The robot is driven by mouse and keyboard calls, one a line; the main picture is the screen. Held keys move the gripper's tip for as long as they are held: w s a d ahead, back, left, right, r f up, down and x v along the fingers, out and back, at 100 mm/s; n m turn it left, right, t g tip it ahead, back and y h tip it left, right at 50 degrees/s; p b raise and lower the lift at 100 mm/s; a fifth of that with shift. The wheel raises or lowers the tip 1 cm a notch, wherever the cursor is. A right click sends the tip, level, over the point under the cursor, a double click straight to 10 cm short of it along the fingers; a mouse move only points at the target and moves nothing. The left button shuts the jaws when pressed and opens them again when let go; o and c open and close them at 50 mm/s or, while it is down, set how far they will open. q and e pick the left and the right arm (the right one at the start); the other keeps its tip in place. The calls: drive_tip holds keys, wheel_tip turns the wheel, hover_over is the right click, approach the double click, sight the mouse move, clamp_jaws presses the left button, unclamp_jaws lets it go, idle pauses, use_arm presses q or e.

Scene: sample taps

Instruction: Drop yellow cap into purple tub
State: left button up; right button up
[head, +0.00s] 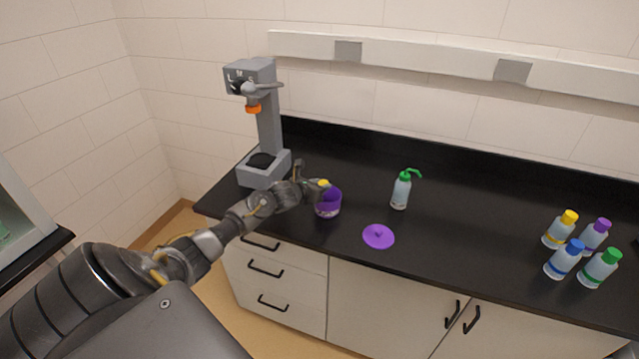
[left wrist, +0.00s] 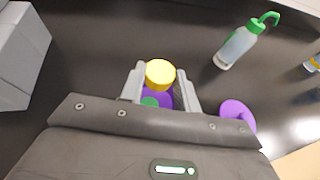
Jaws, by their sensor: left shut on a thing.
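The yellow cap (head: 323,184) is held between the fingertips of my left gripper (head: 318,186), at the upper left rim of the purple tub (head: 330,205). In the left wrist view the yellow cap (left wrist: 160,74) sits between the two grey fingers of my left gripper (left wrist: 160,86). Part of the purple tub shows below the cap there, with something green (left wrist: 150,102) inside it. The gripper hides much of the tub in that view. My right gripper is not in view.
A purple lid (head: 378,236) lies on the black counter right of the tub. A green-topped wash bottle (head: 401,190) stands behind it. A grey tap machine (head: 265,120) stands at the back left. Several capped bottles (head: 565,259) stand far right, with clear counter between.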

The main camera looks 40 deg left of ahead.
use_arm(q)
drive_tip(key=shift+f+b, duration=0.7)
drive_tip(key=shift+f, duration=1)
drive_tip(key=o, duration=1)
drive_tip(key=shift+b+v, duration=1.45)
drive_tip(key=shift+v, duration=3.95)
